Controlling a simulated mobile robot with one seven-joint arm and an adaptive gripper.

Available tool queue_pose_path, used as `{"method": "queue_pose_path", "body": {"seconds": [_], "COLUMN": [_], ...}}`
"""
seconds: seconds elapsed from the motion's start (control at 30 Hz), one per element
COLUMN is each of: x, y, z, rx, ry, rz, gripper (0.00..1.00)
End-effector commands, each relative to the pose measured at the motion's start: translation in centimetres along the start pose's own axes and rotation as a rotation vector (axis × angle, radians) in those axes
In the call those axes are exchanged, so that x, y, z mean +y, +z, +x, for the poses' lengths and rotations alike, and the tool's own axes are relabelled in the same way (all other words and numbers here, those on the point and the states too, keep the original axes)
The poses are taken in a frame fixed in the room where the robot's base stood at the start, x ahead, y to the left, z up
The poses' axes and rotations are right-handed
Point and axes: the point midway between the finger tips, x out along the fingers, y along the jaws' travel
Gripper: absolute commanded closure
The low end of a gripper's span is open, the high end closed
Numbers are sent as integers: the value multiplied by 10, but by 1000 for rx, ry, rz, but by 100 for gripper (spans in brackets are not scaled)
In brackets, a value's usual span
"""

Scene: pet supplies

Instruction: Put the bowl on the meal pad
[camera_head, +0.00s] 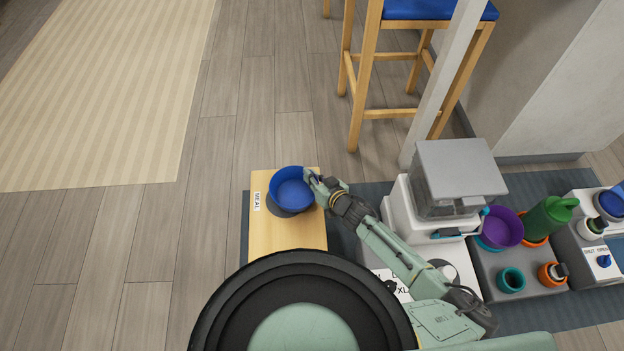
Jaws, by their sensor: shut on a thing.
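A blue bowl (291,190) is upright over the far part of a light wooden board with a "MEAL" label (257,202). A dark round pad (281,213) shows partly below and left of the bowl on the board (287,240). The bowl hides the rest of the pad. My gripper (316,184) is shut on the bowl's right rim. I cannot tell whether the bowl's base touches the pad or hovers just above it.
Right of my arm stands a white and grey feeder (458,180). Beyond it a grey stand holds a purple bowl (503,228), a green bottle (549,218) and small cups. A wooden stool (362,75) stands behind. Floor left of the board is clear.

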Motion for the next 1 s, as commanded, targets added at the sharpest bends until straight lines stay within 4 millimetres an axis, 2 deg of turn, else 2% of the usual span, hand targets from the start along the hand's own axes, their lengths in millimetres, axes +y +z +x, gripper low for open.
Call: {"method": "queue_pose_path", "body": {"seconds": [0.03, 0.1, 0.5, 0.53, 0.8, 1.0], "x": [2, 3, 4, 4, 4, 4], "y": [10, 15, 20, 19, 19, 19], "z": [4, 6, 8, 8, 7, 7], "rx": [0, 1, 1, 0, 0, 0], "ry": [0, 0, -1, -1, 0, 0], "rz": [3, 1, 0, 0, 0, 0], "gripper": [100, 100, 100, 89, 71, 70]}}
